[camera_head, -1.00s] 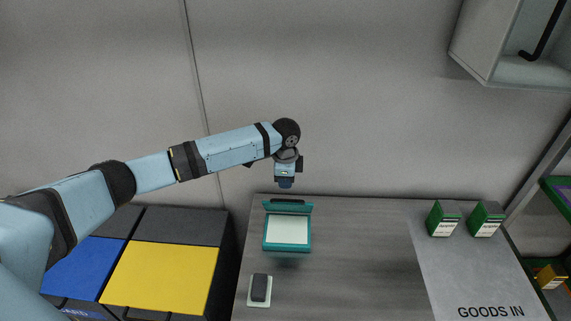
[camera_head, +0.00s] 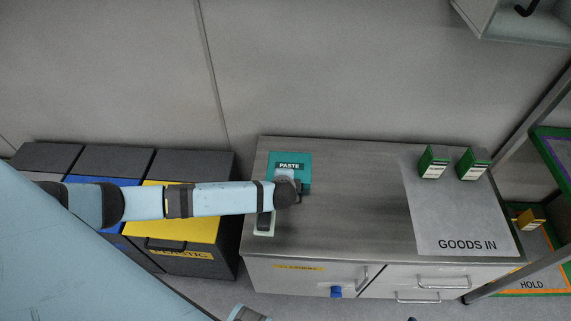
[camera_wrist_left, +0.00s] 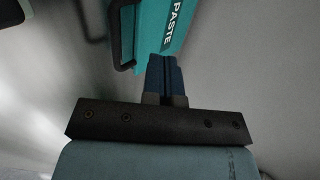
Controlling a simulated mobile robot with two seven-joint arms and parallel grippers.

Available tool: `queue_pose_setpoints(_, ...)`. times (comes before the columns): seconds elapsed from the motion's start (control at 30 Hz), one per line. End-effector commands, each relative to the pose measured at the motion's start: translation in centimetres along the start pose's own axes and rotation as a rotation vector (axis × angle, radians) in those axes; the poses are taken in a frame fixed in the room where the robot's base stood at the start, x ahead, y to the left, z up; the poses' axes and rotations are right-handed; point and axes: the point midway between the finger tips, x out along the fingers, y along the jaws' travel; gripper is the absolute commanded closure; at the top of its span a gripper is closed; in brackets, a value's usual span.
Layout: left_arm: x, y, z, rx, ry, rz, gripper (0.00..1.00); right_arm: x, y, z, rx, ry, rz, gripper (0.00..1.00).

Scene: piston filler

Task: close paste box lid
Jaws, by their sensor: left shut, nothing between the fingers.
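The teal paste box (camera_head: 304,180) stands at the back left of the bench top. Its lid (camera_head: 289,160), labelled PASTE, lies over the top, and the white inside is hidden. I cannot tell whether the lid is fully flush. My left gripper (camera_head: 284,178) is over the front of the box, with its fingers mostly hidden by my wrist in the head view. In the left wrist view its dark blue fingers (camera_wrist_left: 165,68) are shut and empty, close to the labelled teal face (camera_wrist_left: 172,30). Contact is unclear. My right gripper is not in view.
A pale tray (camera_head: 264,231) with a dark item, partly under my left arm, is in front of the box. Green-and-white cartons (camera_head: 433,163) stand on the GOODS IN mat (camera_head: 430,222). Bins (camera_head: 200,236) stand left of the bench. The bench middle (camera_head: 355,200) is clear.

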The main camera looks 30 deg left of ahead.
Motion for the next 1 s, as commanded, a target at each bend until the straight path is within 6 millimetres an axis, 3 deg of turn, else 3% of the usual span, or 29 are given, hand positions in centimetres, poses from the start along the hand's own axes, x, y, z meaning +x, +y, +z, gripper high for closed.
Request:
queue_pose_setpoints(0.1,0.7,1.9,0.0,0.000,-0.002,0.004,1.00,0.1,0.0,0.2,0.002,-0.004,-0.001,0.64)
queue_pose_setpoints(0.4,2.0,4.3,0.0,0.001,-0.001,0.003,1.00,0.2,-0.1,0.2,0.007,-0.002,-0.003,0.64)
queue_pose_setpoints(1.0,2.6,5.1,0.0,0.002,-0.001,0.001,1.00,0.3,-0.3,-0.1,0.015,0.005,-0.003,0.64)
